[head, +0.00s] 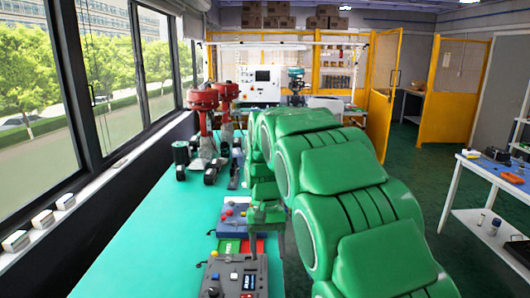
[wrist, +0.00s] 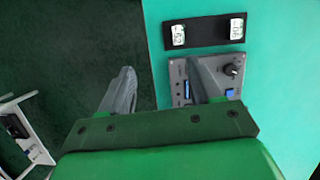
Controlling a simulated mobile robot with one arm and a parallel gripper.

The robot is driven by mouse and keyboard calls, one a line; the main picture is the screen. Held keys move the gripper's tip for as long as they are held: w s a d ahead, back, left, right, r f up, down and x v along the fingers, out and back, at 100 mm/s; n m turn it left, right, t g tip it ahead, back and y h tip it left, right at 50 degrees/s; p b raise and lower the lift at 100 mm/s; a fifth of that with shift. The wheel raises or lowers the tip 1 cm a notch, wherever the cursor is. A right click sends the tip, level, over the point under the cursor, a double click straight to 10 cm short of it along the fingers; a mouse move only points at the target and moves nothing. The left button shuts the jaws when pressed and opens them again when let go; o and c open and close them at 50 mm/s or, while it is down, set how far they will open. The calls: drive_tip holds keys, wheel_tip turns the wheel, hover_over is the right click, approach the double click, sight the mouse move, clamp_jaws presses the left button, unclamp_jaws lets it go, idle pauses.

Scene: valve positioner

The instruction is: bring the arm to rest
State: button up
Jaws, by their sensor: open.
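My green arm (head: 340,185) stretches over the right side of the teal bench (head: 140,250) in the head view. My gripper (wrist: 160,82) is open and empty in the wrist view, with its two grey fingers spread apart. One finger is over the dark floor, and the other is in front of a grey control box (wrist: 215,78) with a black knob and a small display. In the head view the arm's end hangs low near the bench's right edge, and its fingers are hard to make out.
A grey box with display (head: 235,278), a blue box with coloured knobs (head: 232,215) and red-topped valves (head: 203,120) stand on the bench. A white table (head: 495,180) stands right; dark floor lies between.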

drive_tip(key=s+d+r, duration=0.2)
drive_tip(key=s+d, duration=0.3)
drive_tip(key=s, duration=0.4)
drive_tip(key=s+d+r, duration=0.3)
drive_tip(key=s+d, duration=0.2)
drive_tip(key=s, duration=0.3)
drive_tip(key=s+d+f, duration=0.2)
drive_tip(key=s, duration=0.7)
drive_tip(key=s+d+f+t, duration=0.1)
drive_tip(key=s+d+f, duration=0.1)
drive_tip(key=s, duration=0.7)
drive_tip(key=shift+s+d+m+t+y, duration=0.15)
drive_tip(key=shift+s+m+t+y, duration=0.15)
drive_tip(key=shift+s, duration=0.1)
